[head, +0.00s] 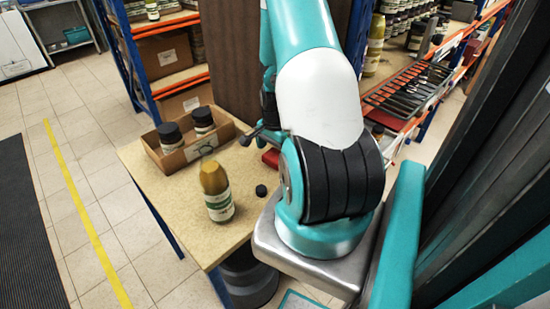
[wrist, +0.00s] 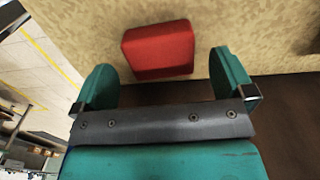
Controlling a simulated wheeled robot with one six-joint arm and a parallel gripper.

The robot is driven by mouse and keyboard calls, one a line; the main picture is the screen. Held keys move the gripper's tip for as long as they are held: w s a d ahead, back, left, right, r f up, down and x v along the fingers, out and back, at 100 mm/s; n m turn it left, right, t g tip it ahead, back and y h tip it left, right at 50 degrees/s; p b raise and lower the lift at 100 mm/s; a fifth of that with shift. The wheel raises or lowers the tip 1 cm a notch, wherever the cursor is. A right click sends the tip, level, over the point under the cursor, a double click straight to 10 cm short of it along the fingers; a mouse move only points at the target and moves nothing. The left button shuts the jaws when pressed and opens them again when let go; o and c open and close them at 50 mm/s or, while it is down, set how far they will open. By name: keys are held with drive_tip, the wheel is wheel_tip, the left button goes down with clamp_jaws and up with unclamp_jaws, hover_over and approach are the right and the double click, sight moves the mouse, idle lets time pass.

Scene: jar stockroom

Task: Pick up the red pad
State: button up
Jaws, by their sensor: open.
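The red pad (wrist: 158,49) lies on the tan tabletop in the wrist view, a block with rounded corners. A small part of the red pad (head: 271,157) shows in the head view, mostly hidden behind my arm. My gripper (wrist: 166,75) is open, with one teal finger on each side of the picture. The pad appears between and a little beyond the fingers, nearer the left one, and nothing is held. I cannot tell the exact height of the fingers above the table. In the head view the fingers are mostly hidden behind my arm.
On the table (head: 158,186) stand a green-labelled bottle (head: 217,190), a small black cap (head: 261,190) and a cardboard box (head: 176,160) with dark-lidded jars. A brown upright panel (head: 237,60) rises behind. Shelves with jars and a rack of utensils (head: 409,92) stand beyond.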

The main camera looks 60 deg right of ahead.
sight(275, 155)
drive_tip(key=shift+d+f, duration=0.1)
drive_tip(key=shift+f, duration=1.35)
drive_tip(key=shift+c, duration=0.5)
drive_tip(key=c, duration=0.8)
wheel_tip(275, 155, up, 20)
drive_tip(key=shift+b, duration=0.35)
